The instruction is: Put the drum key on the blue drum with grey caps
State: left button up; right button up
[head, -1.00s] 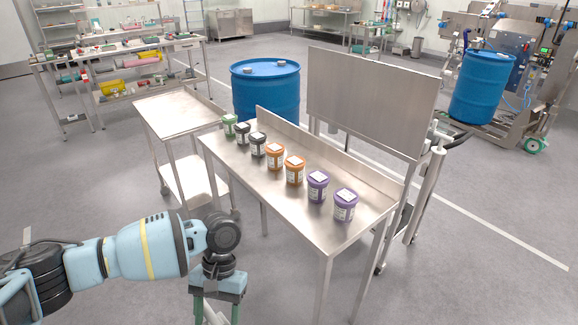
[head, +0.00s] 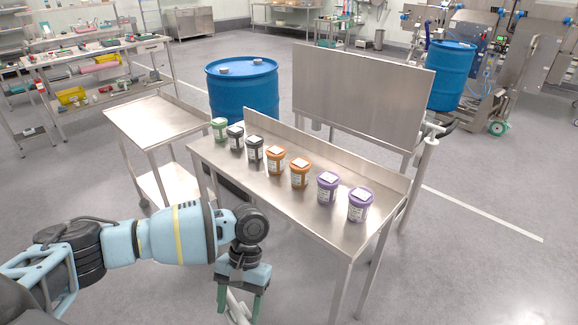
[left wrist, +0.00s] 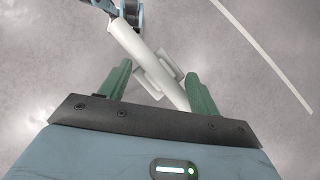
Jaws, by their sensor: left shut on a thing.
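My left gripper (head: 239,302) hangs low in front of the steel table, pointing down. It is shut on a pale grey tool, the drum key (head: 235,312), whose lower part is cut off by the picture edge. In the left wrist view the drum key (left wrist: 147,55) lies slantwise between the green fingers. A large blue drum (head: 242,98) stands upright behind the table, with two light greyish caps on its lid. A second blue drum (head: 450,82) stands at the far right; its cap colour is hard to tell. The gripper is well apart from both drums. My right gripper is not in view.
The steel table (head: 310,218) bears a row of green, black, orange and purple tubs. A steel cart (head: 150,118) stands left of it, and an upright steel panel (head: 360,97) behind it. Open grey floor lies at left and right.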

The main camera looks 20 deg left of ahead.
aim_at(247, 70)
jog(key=i+j+z, duration=0.1)
jog(key=j+z, duration=0.25)
jog(key=j, duration=0.4)
jog(key=j+z, duration=0.4)
jog(key=j, duration=0.3)
jog(key=j+z, duration=0.1)
jog(key=j, duration=1.5)
jog(key=j+u, duration=0.55)
jog(key=u, duration=1.65)
jog(key=i+u, duration=0.1)
jog(key=u, duration=1.8)
jog(key=l+u, duration=0.15)
jog(key=u, duration=0.3)
jog(key=i, duration=0.05)
